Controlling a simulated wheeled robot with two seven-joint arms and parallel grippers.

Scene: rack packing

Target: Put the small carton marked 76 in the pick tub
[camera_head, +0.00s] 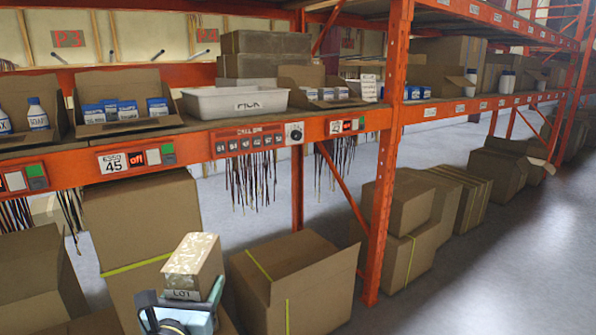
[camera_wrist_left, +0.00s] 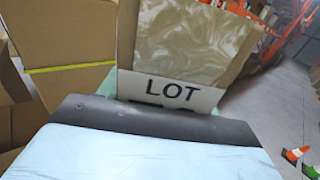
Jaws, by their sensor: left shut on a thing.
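My left gripper (camera_head: 182,305) is low at the front, below the shelf, and shut on a small tan carton (camera_head: 196,258) with a mottled top. The carton's lower face reads "LOT"; no 76 shows on it. In the left wrist view the carton (camera_wrist_left: 185,50) stands beyond the gripper (camera_wrist_left: 160,118), whose fingertips are partly hidden. The white pick tub (camera_head: 235,101), labelled "PICK", sits on the shelf, above and beyond the carton and apart from it. My right gripper is not in view.
The shelf's orange front beam (camera_head: 200,147) carries button panels. Open boxes of bottles (camera_head: 38,118) and small cartons stand left of the tub, and another open box (camera_head: 320,88) stands right. An orange post (camera_head: 385,160) rises at right. Large boxes (camera_head: 295,280) stand on the floor.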

